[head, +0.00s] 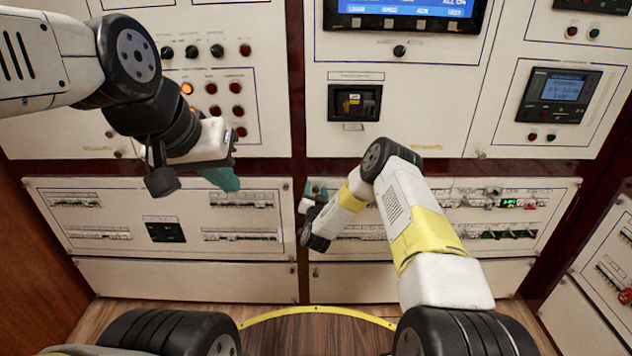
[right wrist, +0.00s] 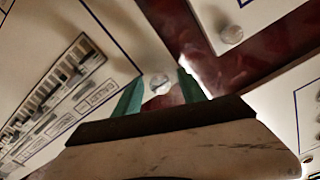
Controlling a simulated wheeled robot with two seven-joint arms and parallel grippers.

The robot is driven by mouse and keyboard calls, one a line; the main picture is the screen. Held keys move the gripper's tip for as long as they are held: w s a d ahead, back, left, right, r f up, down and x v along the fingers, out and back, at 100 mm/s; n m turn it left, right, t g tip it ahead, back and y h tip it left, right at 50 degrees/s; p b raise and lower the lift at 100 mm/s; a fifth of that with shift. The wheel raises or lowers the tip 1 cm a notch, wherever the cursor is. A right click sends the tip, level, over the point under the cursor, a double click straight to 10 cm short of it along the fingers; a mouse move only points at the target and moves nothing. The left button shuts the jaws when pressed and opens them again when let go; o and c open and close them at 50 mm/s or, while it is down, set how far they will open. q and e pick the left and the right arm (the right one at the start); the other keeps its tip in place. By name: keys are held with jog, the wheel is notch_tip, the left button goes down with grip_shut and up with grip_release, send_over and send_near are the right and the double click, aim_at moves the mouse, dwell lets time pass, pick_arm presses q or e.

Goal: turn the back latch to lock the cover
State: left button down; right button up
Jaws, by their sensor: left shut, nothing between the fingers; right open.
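My right gripper (head: 315,188) is at the upper left corner of the lower right breaker panel (head: 520,188), and its arm hides part of that panel. In the right wrist view its two green fingertips (right wrist: 160,82) are apart, one on each side of a small round slotted latch (right wrist: 161,85) at a panel corner. I cannot tell whether they touch it. My left gripper (head: 224,178) is shut and empty, in front of the lower left breaker panel (head: 160,260). I cannot tell which latch is the back one.
Another round fastener (right wrist: 231,34) sits on the neighbouring panel across the dark red frame strip (right wrist: 190,50). Upper panels carry knobs, lamps and a blue screen (head: 405,8). A side panel with a red switch (head: 612,283) stands at the right. The wooden floor in front is clear.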

grip_shut()
jog(key=shift+a, duration=0.1)
jog(key=n, duration=0.4)
jog(key=shift+n, duration=0.4)
jog(key=n, duration=0.4)
jog(key=shift+n, duration=0.3)
jog(key=n, duration=0.4)
jog(key=shift+a, duration=0.1)
jog(key=shift+n, duration=2.2)
